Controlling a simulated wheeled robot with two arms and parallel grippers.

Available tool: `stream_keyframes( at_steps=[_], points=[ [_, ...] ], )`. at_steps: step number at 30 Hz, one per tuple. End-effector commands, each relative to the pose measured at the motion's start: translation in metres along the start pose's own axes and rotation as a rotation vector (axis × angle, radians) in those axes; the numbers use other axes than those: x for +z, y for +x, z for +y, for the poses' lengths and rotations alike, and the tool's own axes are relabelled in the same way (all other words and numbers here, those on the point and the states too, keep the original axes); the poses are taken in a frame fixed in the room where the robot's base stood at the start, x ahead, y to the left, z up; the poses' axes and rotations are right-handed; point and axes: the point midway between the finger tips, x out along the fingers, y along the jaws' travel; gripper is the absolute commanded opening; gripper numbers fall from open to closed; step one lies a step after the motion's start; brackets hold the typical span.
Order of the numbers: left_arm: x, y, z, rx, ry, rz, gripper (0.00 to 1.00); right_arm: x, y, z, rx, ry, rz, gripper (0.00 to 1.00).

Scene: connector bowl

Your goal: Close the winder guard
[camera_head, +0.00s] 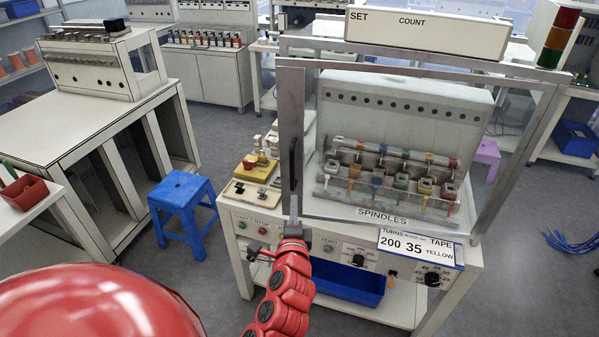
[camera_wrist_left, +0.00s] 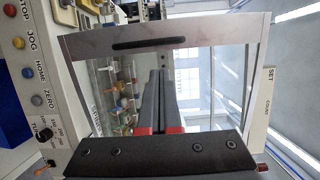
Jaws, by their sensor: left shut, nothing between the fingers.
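The winder guard is a clear panel with a grey metal edge strip (camera_head: 291,120) on its left side. It stands in front of the spindles (camera_head: 390,185), and I cannot tell whether a gap is left at that edge. Its dark handle (camera_head: 293,165) is on the strip and also shows in the left wrist view (camera_wrist_left: 148,43). My left gripper (camera_head: 293,212) is at the lower end of the strip, below the handle. Its dark fingers (camera_wrist_left: 160,95) are shut and empty, in front of the clear panel. I cannot tell whether they touch it. My right gripper is out of view.
The winder's front panel has buttons, knobs and a label card (camera_head: 420,247). A blue bin (camera_head: 345,287) sits beneath it. A blue stool (camera_head: 182,200) stands to the left, beside a white bench (camera_head: 60,135). Open floor lies between the stool and the winder.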

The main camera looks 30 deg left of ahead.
Motion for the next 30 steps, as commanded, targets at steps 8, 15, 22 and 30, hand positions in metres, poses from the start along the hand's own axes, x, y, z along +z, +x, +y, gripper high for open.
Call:
stream_keyframes(
  at_steps=[8,15,22,30],
  points=[
    [0.012,0.005,0.001,-0.001,-0.021,-0.037,0.00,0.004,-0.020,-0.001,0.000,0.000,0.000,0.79],
    [0.013,0.039,0.001,-0.004,-0.018,-0.037,0.00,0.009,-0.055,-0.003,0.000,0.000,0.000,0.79],
    [0.014,0.080,-0.008,0.006,-0.019,-0.036,0.00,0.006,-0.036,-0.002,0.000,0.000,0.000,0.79],
    [0.015,0.119,-0.007,0.004,-0.018,-0.033,0.00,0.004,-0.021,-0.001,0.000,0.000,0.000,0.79]
  ],
)
